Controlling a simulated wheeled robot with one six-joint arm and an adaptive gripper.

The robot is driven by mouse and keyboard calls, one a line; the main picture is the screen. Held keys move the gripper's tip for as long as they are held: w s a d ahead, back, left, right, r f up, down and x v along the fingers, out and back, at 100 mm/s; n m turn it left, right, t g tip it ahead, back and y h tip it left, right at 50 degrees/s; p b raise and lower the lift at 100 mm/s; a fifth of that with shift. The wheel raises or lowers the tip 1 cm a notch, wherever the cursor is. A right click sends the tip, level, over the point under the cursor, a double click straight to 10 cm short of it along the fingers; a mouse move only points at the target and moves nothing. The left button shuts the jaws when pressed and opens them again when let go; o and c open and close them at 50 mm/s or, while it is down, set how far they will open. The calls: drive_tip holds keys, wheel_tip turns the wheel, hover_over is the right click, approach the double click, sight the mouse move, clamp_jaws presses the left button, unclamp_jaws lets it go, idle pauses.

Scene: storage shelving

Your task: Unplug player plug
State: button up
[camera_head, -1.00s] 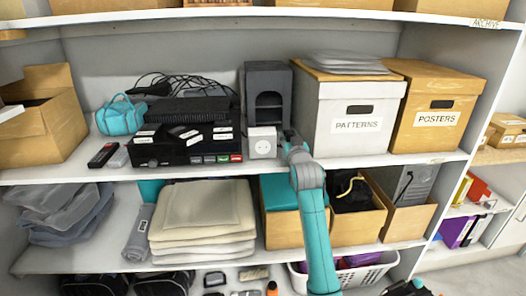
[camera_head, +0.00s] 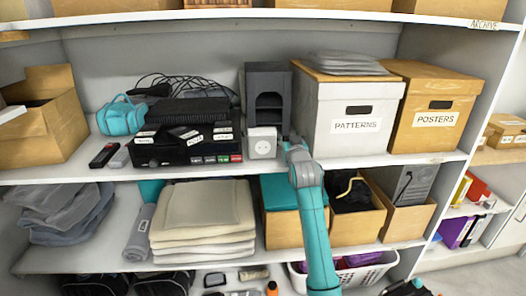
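The player (camera_head: 188,148) is a black box with coloured buttons along its front edge, on the upper shelf, with a dark slatted unit and small labelled items on top. A white cube with a round socket (camera_head: 262,143) stands just right of it. I cannot make out the player plug itself; dark cables (camera_head: 185,84) lie in a tangle behind the player. My gripper (camera_head: 286,139) is at the right side of the white cube, close to it. It is small and mostly hidden by my wrist, so I cannot tell its opening or whether it touches anything.
A dark grey open-fronted unit (camera_head: 268,92) stands right behind the cube. The white PATTERNS box (camera_head: 356,125) is close on the gripper's right. A remote (camera_head: 103,155) and a teal bag (camera_head: 122,117) are at the left.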

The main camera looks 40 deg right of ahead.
drive_tip(key=shift+r, duration=0.25)
drive_tip(key=shift+s+f, duration=0.1)
drive_tip(key=v, duration=1.2)
drive_tip(key=shift+f, duration=0.15)
